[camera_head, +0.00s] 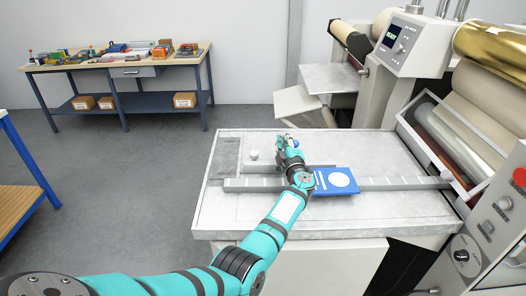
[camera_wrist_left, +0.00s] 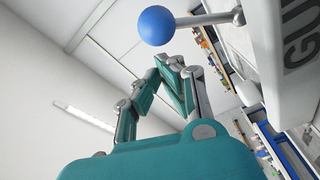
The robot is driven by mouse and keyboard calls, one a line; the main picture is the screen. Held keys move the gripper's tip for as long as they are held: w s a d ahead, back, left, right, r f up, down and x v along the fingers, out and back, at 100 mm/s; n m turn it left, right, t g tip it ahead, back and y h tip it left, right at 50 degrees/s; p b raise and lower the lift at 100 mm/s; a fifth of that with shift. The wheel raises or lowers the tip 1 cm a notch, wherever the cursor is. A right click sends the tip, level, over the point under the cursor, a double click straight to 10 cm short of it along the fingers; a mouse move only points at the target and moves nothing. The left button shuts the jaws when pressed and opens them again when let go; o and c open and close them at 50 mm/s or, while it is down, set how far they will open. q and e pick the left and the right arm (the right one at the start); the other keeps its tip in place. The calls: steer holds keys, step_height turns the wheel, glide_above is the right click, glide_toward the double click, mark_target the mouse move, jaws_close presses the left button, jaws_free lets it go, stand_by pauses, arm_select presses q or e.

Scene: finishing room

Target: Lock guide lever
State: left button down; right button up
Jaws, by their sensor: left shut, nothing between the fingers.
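The guide lever shows in the left wrist view as a blue ball knob (camera_wrist_left: 156,25) on a thin metal rod. The rod joins a grey block (camera_wrist_left: 285,40) with dark lettering, partly cut off, that begins "GU". In the head view a bit of the blue knob (camera_head: 296,143) shows beside my left gripper (camera_head: 282,140). The left gripper is shut and empty, above the machine's feed table. In the wrist view its fingertips (camera_wrist_left: 168,68) are near the knob in the picture; I cannot tell whether they touch it. My right gripper is not in view.
The pale feed table (camera_head: 410,215) carries a long grey guide bar (camera_head: 400,183) and a blue sheet with a white circle (camera_head: 335,182). A small pale knob (camera_head: 253,155) stands at left. A machine with rollers and a control panel (camera_head: 398,38) rises at right. A workbench (camera_head: 120,68) stands behind.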

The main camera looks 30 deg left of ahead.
arm_select(q)
steer(key=shift+w+d+b, duration=0.35)
steer(key=shift+d, duration=0.2)
stand_by(0.4)
steer(key=shift+d+f, duration=0.15)
